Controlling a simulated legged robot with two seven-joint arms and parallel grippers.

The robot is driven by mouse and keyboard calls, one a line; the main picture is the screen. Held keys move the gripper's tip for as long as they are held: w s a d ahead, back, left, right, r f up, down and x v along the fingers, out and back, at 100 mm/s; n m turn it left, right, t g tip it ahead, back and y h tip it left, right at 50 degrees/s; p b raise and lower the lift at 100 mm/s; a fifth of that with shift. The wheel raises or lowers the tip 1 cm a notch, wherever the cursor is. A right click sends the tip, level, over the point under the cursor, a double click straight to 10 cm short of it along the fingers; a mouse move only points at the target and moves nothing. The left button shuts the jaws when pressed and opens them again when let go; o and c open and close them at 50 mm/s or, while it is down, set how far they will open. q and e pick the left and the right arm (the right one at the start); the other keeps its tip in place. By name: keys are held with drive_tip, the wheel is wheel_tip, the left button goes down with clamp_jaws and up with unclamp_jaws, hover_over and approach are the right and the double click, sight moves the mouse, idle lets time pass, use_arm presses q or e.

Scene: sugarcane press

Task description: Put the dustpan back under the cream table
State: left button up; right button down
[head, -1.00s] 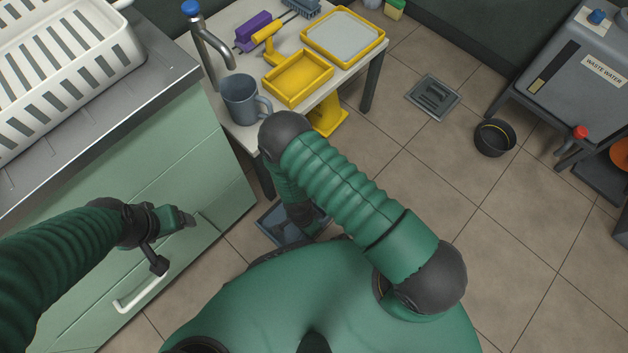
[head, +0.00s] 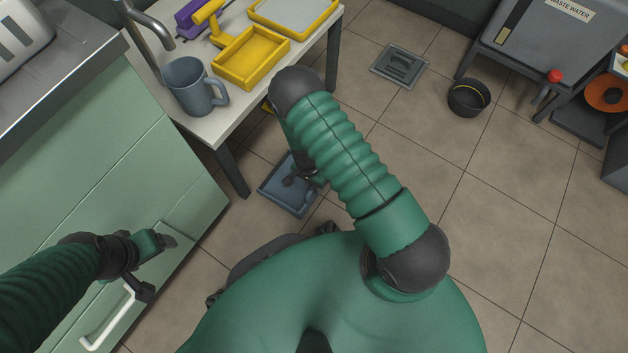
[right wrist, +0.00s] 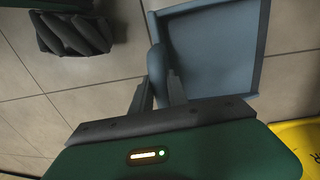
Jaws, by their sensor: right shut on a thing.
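The blue-grey dustpan (head: 277,197) is low over the floor beside the near leg of the cream table (head: 228,128). Whether it touches the floor I cannot tell. My right gripper (head: 303,178) is shut on the dustpan's handle, partly hidden by my arm. In the right wrist view the dustpan (right wrist: 212,45) extends beyond my right gripper (right wrist: 164,88), its handle between the fingers. My left gripper (head: 168,241) is empty in front of the green cabinet, above its white handle; its finger gap is unclear.
A mug (head: 190,88) and a yellow tray (head: 250,57) stand on the table. A yellow object (right wrist: 298,140) lies near the dustpan. The green cabinet (head: 100,175) is at left. A black bowl (head: 468,98) and drain (head: 399,65) are on the floor; the right floor is largely clear.

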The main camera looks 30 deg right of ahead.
drive_tip(key=c, duration=1.3)
unclamp_jaws()
drive_tip(key=w+a+r+n+t+p, duration=0.1)
drive_tip(key=a+r+n+p, duration=0.2)
drive_tip(key=r, duration=1.2)
drive_tip(key=w+a+r+n+t+p, duration=0.1)
drive_tip(key=r+n+p, duration=0.35)
drive_tip(key=r, duration=1.05)
drive_tip(key=s+r+n+t, duration=0.2)
drive_tip(key=s+r+n, duration=0.4)
drive_tip(key=r, duration=0.4)
drive_tip(key=shift+s+a+r+y, duration=0.2)
drive_tip(key=shift+a+y, duration=0.05)
drive_tip(key=shift+y, duration=0.05)
